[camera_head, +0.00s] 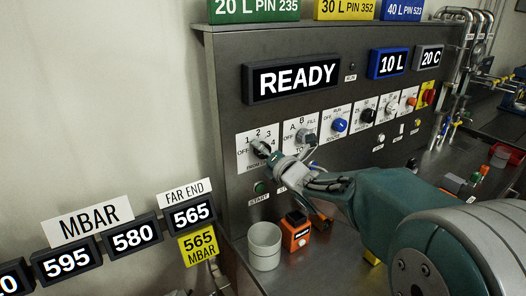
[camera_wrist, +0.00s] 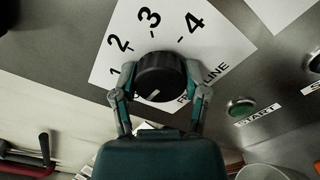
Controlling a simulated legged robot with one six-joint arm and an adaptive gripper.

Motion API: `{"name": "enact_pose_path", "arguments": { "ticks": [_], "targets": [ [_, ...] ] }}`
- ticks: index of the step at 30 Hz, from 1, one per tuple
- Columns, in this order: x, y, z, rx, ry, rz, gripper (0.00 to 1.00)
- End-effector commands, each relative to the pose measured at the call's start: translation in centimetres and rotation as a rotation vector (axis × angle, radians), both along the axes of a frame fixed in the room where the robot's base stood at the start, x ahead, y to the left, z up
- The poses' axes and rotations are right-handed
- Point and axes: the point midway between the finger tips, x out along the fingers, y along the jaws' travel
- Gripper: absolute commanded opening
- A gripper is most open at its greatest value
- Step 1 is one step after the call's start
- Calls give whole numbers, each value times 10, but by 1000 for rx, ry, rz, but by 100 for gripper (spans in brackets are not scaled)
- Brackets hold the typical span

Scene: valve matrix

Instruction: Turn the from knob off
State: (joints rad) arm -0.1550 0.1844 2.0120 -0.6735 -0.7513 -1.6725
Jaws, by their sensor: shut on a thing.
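The from knob (camera_wrist: 160,72) is a round black dial on a white plate (camera_wrist: 178,22) marked 1 to 4, with part of the word LINE showing. In the head view this knob (camera_head: 261,149) is the leftmost on the panel, with OFF printed at the left of its plate. My gripper (camera_wrist: 160,80) is shut on the knob, one finger on each side. A white mark shows low on the knob's face in the wrist view, angled to the lower edge. No OFF lettering shows there. My gripper (camera_head: 274,157) also shows in the head view.
A second selector knob (camera_head: 307,138) and a blue knob (camera_head: 340,125) sit to the right on the panel. A green start button (camera_wrist: 241,107) is below right. A white cup (camera_head: 264,246) and an orange box (camera_head: 296,232) stand below my arm.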

Motion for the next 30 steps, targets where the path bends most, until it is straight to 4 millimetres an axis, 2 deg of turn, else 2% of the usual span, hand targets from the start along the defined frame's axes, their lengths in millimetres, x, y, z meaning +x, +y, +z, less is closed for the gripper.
{"name": "enact_pose_path", "arguments": {
  "ticks": [1, 20, 21, 22, 23, 30],
  "targets": [
    [-1, 2, -7, -19, 5, 4, 10],
    [0, 1, -8, -57, -17, 3, 10],
    [0, 1, -8, -58, -16, 2, 76],
    [0, 1, -8, -56, -17, 2, 89],
    [0, 1, -8, -56, -17, 2, 93],
    [0, 0, -5, -52, -23, 0, 93]
  ]
}}
